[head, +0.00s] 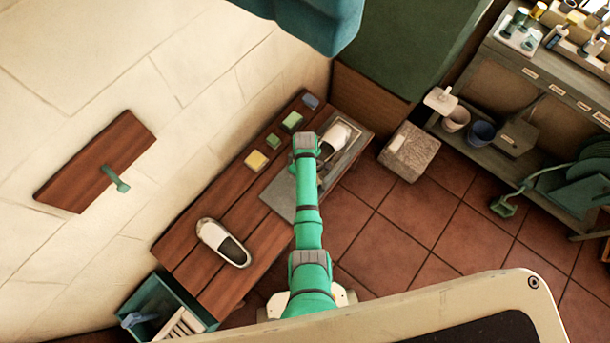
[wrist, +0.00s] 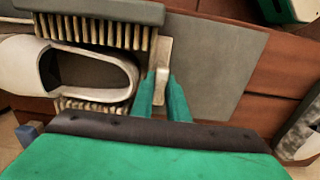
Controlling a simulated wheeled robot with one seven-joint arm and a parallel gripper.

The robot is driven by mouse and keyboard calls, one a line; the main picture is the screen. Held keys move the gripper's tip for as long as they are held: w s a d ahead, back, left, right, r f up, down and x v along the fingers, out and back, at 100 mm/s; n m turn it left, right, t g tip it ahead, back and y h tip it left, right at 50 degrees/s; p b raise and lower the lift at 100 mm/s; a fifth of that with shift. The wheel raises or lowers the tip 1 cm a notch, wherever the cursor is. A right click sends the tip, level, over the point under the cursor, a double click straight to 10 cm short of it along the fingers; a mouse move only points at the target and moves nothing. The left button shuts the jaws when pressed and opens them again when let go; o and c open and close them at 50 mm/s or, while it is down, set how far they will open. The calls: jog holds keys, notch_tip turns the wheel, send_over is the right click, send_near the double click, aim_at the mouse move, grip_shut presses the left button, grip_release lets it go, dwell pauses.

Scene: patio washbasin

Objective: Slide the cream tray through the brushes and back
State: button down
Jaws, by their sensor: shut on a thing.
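In the wrist view my gripper (wrist: 163,88) has its two teal fingers closed on an upright cream handle (wrist: 164,62), which appears to belong to the cream tray. Most of the tray is hidden. A white shoe (wrist: 22,66) with a dark opening lies left of the handle, between the upper brush (wrist: 95,32) and the lower brush (wrist: 90,105). The lower brush is partly hidden by my gripper. In the head view the white shoe (head: 337,138) shows at the bench's far right end, while my arm hides the gripper and handle.
A second white shoe (head: 223,243) lies on the wooden bench (head: 200,280). A grey plate (wrist: 215,62) extends bare to the right of the handle. Green and yellow blocks (head: 256,160) line the bench's back. A stone block (head: 409,151) stands beyond the right end.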

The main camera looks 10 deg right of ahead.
jog(key=shift+w+d+r, duration=0.15)
jog(key=shift+w+d, duration=0.15)
jog(key=c, duration=2)
grip_release()
jog(key=shift+s+a, duration=0.1)
notch_tip(320, 180, up, 11)
jog(key=shift+o, duration=0.7)
jog(key=shift+f, duration=0.2)
